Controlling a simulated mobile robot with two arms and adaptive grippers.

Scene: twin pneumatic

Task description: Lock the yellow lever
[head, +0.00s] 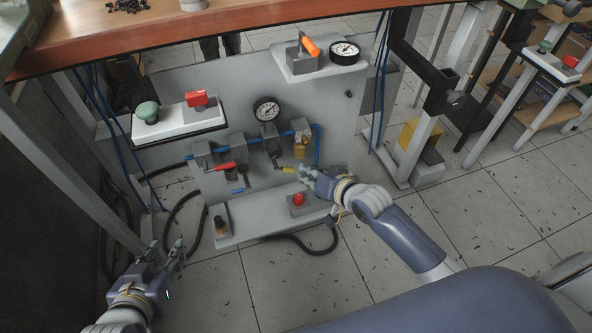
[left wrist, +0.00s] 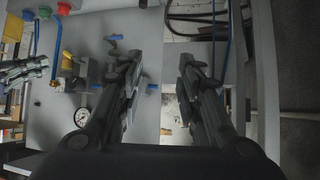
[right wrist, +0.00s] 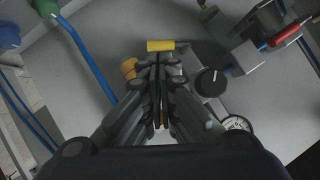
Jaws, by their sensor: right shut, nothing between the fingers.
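A small yellow lever (head: 287,169) is low on the upright grey panel, below a yellow block (head: 300,151). My right gripper (head: 304,172) is just right of the lever in the head view. In the right wrist view my right gripper (right wrist: 158,62) is shut and empty, with a yellow handle (right wrist: 160,45) just beyond its fingertips; contact cannot be told. An orange-yellow part (right wrist: 129,68) is partly behind the fingers. My left gripper (head: 164,258) is low at the left, away from the lever; in the left wrist view it is open and empty (left wrist: 158,65).
A red lever (head: 225,167) and a pressure gauge (head: 266,109) sit on the panel with blue tubing. A red button box (head: 298,201) is on the lower ledge. A box with green knob and red switch (head: 197,100) juts out at left. A wooden tabletop (head: 270,14) spans above.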

